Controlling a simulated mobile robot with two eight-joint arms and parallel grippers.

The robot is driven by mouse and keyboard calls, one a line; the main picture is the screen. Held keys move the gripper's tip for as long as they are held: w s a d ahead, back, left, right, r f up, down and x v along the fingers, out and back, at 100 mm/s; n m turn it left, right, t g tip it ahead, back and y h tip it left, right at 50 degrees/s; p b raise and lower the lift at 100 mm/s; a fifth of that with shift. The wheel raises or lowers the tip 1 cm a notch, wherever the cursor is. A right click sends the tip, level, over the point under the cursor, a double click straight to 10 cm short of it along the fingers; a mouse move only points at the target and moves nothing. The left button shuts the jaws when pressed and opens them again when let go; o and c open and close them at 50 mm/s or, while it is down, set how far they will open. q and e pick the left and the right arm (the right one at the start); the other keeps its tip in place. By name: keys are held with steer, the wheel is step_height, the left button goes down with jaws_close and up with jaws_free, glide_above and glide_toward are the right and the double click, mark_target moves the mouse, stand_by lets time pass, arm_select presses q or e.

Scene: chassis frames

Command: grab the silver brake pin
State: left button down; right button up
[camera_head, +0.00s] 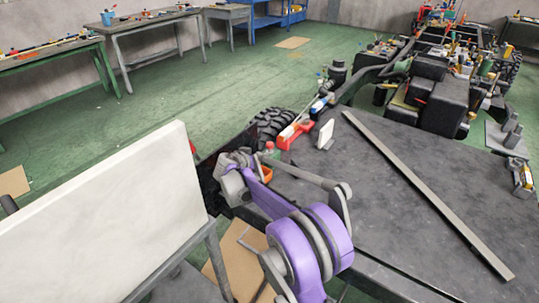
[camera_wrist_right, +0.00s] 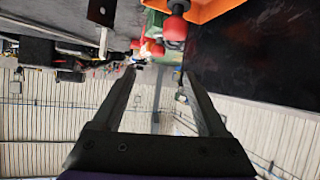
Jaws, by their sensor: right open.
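I cannot make out the silver brake pin for certain in either view. A small pale upright piece (camera_wrist_right: 104,42) shows at the upper left of the right wrist view, but I cannot tell what it is. My right gripper (camera_wrist_right: 157,78) is open, its two grey fingers apart with nothing held between them. In the head view my purple right arm reaches over the near left edge of the dark table, and its gripper cannot be made out clearly. A red knob (camera_wrist_right: 175,30) and an orange bin (camera_wrist_right: 215,8) lie beyond the fingers. My left gripper is not in view.
The dark table (camera_head: 400,230) bears a long metal bar (camera_head: 430,195) and a pale plate (camera_head: 325,134). A red-and-white piece (camera_head: 294,130) lies on its far left edge. A cluttered chassis (camera_head: 430,90) stands behind. A large white panel (camera_head: 110,225) stands at left.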

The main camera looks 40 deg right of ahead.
steer(key=m+h, duration=0.1)
glide_toward(269, 147)
steer(key=w+d+f, duration=0.1)
steer(key=w+d, duration=0.1)
steer(key=shift+w+d+f+b, duration=0.25)
steer(key=shift+w+f+b, duration=0.05)
steer(key=shift+f+b, duration=0.05)
steer(key=shift+s+d+x, duration=0.1)
steer(key=shift+s+x, duration=0.05)
steer(key=shift+x, duration=1.25)
steer(key=shift+s+d+x, duration=0.1)
steer(key=shift+s+x, duration=0.05)
steer(key=shift+x, duration=1.3)
steer(key=shift+r, duration=0.1)
jaws_close()
